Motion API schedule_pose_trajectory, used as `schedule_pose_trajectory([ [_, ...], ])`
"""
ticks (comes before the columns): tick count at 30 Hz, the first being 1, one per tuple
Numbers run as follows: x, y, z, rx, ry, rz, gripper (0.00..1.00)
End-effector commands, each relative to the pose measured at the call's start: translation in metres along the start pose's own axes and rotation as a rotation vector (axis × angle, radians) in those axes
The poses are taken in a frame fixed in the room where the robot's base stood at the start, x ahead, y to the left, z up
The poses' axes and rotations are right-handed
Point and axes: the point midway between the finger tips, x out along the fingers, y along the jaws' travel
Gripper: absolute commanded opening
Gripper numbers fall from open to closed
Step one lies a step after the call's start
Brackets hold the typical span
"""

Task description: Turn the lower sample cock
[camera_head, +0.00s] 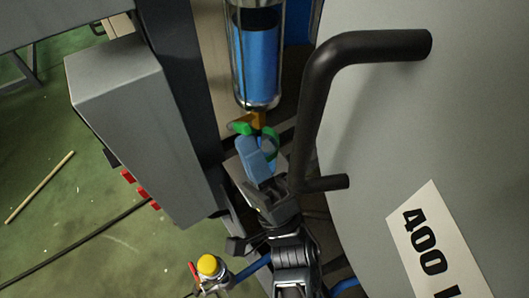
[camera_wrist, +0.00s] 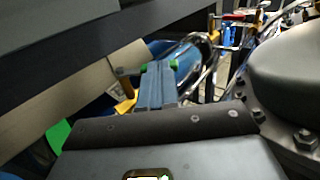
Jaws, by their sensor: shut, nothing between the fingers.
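A sample cock with a brass-orange body (camera_head: 258,119) and a green handle (camera_head: 240,126) sits just below a glass cylinder (camera_head: 256,60) filled with blue liquid. More green (camera_head: 271,140) shows just right of my fingers. My gripper (camera_head: 256,148) is shut and empty, its blue fingertips right at the green parts from below; I cannot tell whether they touch. In the wrist view my shut fingers (camera_wrist: 158,84) point toward the blue cylinder (camera_wrist: 186,62), with a bit of green (camera_wrist: 174,66) beside their tips. My fingers hide part of the cock.
A thick black bent pipe handle (camera_head: 315,105) stands close to the right of my gripper, before a large grey tank (camera_head: 440,120). A grey box with red buttons (camera_head: 135,125) and a dark post (camera_head: 180,90) stand left. A yellow-capped fitting (camera_head: 209,265) is low in the picture.

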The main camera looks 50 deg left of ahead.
Motion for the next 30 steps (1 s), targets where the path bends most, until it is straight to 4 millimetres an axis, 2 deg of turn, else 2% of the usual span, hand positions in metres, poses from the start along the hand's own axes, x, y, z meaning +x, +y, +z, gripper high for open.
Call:
schedule_pose_trajectory([
  [1,0.012,-0.007,-0.001,0.000,0.001,0.030,0.00],
  [3,0.017,-0.006,0.000,0.000,0.001,0.075,0.00],
  [16,0.034,-0.010,0.001,-0.001,0.001,0.340,0.00],
  [30,0.048,-0.008,0.001,0.000,0.000,0.334,0.00],
])
